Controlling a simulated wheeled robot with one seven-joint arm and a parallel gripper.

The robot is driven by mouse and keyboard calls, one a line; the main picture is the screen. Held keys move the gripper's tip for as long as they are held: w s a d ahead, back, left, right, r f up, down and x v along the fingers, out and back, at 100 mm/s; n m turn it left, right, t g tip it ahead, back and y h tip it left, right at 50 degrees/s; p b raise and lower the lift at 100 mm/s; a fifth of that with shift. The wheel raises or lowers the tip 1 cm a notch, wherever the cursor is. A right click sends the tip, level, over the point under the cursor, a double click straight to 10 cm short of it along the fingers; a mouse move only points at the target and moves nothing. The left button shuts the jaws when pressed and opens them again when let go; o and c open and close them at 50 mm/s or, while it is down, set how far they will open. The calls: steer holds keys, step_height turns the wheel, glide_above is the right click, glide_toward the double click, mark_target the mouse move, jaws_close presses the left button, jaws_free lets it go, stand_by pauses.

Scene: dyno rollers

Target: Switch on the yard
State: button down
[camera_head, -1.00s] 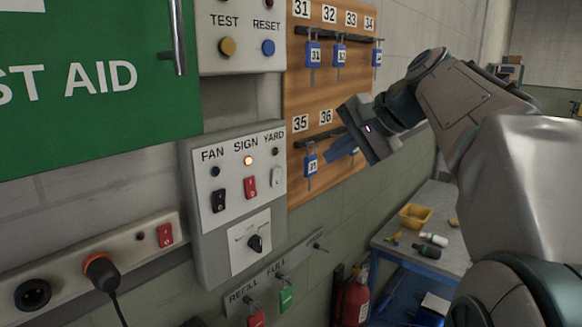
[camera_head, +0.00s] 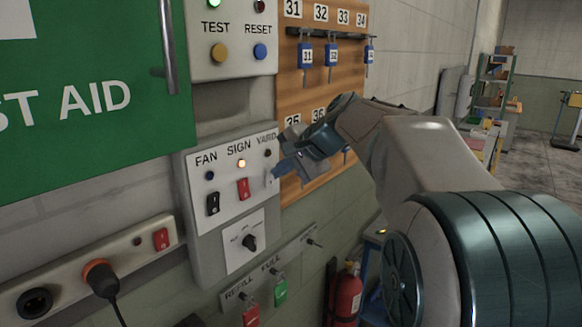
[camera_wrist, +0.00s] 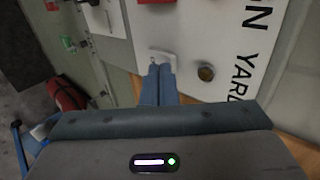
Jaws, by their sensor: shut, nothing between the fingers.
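The switch panel (camera_head: 222,238) carries rocker switches labelled FAN, SIGN and YARD. The white YARD switch (camera_head: 269,177) is at the right, partly behind my gripper (camera_head: 277,174). It also shows in the wrist view (camera_wrist: 163,57), right at my fingertips (camera_wrist: 159,68); they look touching or almost so. My gripper is shut and empty. The YARD lamp (camera_head: 267,153) is dark, and it shows dark in the wrist view (camera_wrist: 206,73). The SIGN lamp (camera_head: 241,163) glows above the red SIGN switch (camera_head: 243,188). The FAN switch (camera_head: 213,203) is black, its lamp (camera_head: 210,175) dark.
A rotary knob (camera_head: 249,242) sits below the switches. TEST (camera_head: 219,53) and RESET (camera_head: 260,51) buttons are above. The wooden key board (camera_head: 330,90) is just right of the panel, partly behind my arm. Tags (camera_head: 281,291) hang below; a fire extinguisher (camera_head: 346,295) stands lower right.

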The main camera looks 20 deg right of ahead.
steer(key=shift+a, duration=0.1)
steer(key=shift+w+a+r, duration=0.15)
steer(key=shift+w, duration=0.2)
steer(key=shift+r, duration=0.1)
steer(key=shift+r+p, duration=0.75)
steer(key=shift+s+d, duration=0.35)
steer(key=shift+s, duration=0.05)
steer(key=r+b+v, duration=0.1)
steer(key=v, duration=1.1)
steer(key=shift+w+a+b, duration=0.25)
steer(key=shift+w+b, duration=0.05)
steer(key=shift+w, duration=0.05)
